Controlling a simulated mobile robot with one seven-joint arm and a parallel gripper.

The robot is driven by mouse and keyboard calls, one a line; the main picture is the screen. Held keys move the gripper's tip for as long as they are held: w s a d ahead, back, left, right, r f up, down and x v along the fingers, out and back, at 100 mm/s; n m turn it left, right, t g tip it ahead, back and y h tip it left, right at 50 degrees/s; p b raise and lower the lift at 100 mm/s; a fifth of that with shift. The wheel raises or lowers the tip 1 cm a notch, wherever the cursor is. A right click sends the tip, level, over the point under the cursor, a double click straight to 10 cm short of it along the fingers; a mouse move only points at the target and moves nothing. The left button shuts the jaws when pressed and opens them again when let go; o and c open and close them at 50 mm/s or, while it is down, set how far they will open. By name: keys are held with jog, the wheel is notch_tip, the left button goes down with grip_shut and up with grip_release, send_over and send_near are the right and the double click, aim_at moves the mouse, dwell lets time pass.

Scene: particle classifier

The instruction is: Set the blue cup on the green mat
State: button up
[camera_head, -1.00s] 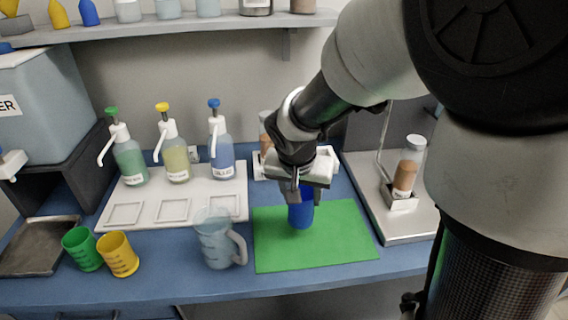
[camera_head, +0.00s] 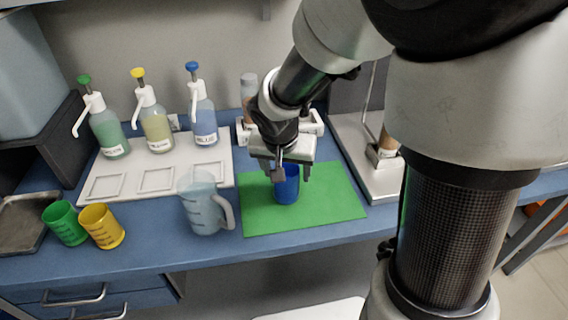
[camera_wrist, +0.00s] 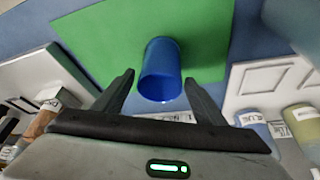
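The blue cup (camera_head: 287,188) stands upright on the green mat (camera_head: 325,205), left of the mat's middle in the head view. My gripper (camera_head: 292,176) points down around the cup's upper part, with its fingers apart. In the wrist view, the cup (camera_wrist: 160,70) lies between and a little beyond the fingertips of my gripper (camera_wrist: 159,78). A gap shows on each side, so the gripper looks open and not holding it. The green mat (camera_wrist: 105,35) spreads under the cup there. The gripper hides part of the cup's rim in the head view.
A clear measuring jug (camera_head: 203,208) stands just left of the mat. Green (camera_head: 66,224) and yellow (camera_head: 102,227) cups stand further left. Pump bottles stand behind on a white tray (camera_head: 125,187). A metal stand (camera_head: 372,180) is right of the mat. The mat's right part is bare.

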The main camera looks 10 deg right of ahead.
jog(key=shift+r+p, duration=0.35)
jog(key=shift+p, duration=0.05)
jog(key=p+v, duration=0.3)
jog(key=v, duration=0.8)
jog(key=s+d+r+n+y, duration=0.1)
jog(key=s+d+r+n, duration=0.1)
jog(key=s+r, duration=0.2)
jog(key=s+d+r+n+t, duration=0.1)
jog(key=s+r, duration=0.3)
jog(key=s, duration=0.6)
jog(key=shift+s+d+n+y, duration=0.4)
jog(key=shift+d+n, duration=0.3)
jog(key=shift+d, duration=0.1)
jog(key=shift+r, duration=0.2)
notch_tip(320, 180, up, 17)
jog(key=p, duration=1.6)
jog(key=shift+p, duration=0.4)
